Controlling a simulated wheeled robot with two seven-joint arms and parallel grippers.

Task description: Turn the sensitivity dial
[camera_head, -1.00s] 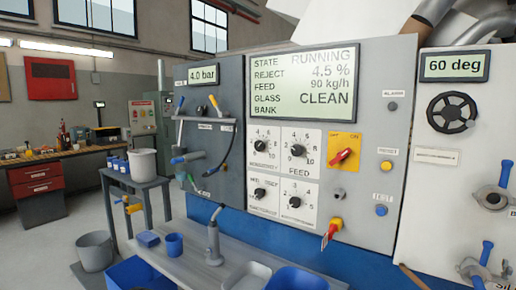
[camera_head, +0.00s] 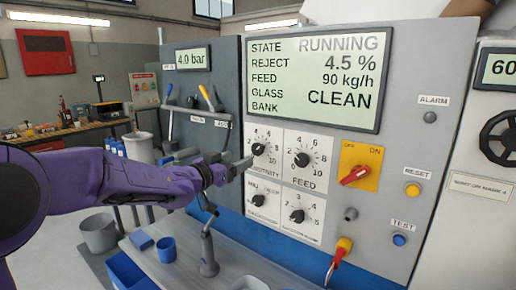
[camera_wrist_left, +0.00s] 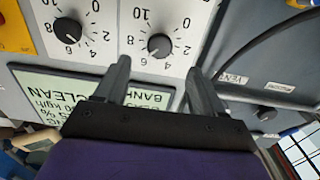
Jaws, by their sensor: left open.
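The sensitivity dial (camera_head: 259,149) is a black knob on a white square plate, top left of a group of dials on the grey panel. My purple left arm reaches in from the left, and its gripper (camera_head: 240,164) is just left of this dial, covering part of its label. In the left wrist view the panel is upside down. There the dial (camera_wrist_left: 160,45) lies ahead of and between the two spread fingertips of my open left gripper (camera_wrist_left: 159,65). The fingers hold nothing, and I cannot tell the exact gap to the knob. My right gripper is not in view.
The feed dial (camera_head: 302,160) is just right, with two more dials below. A red switch (camera_head: 355,175) on a yellow plate is further right. The display (camera_head: 315,80) reads RUNNING and CLEAN. A grey panel with hanging tools (camera_head: 205,100) stands left; a bench is below.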

